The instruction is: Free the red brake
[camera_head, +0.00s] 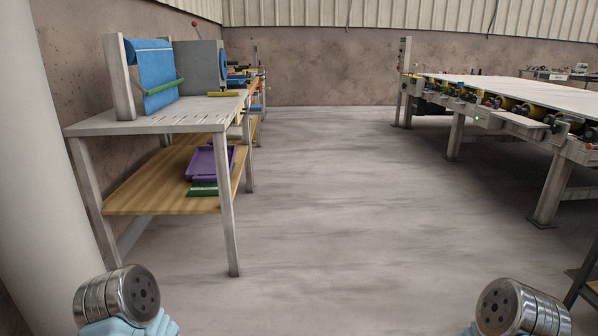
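I cannot clearly pick out a red brake. A small red knob (194,23) tops a thin lever behind the near workbench at the upper left, beside a grey panel (197,66). A small orange-red spot (590,146) shows on the side of the long roller table at the right edge; it is too small to identify. Neither gripper's fingers are in view.
The near workbench (95,124) holds a blue roll (152,72); its lower wooden shelf (135,188) holds a purple tray (203,166). The long roller table (500,86) stands at the right. A wide grey floor (335,190) between them is clear to the back wall.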

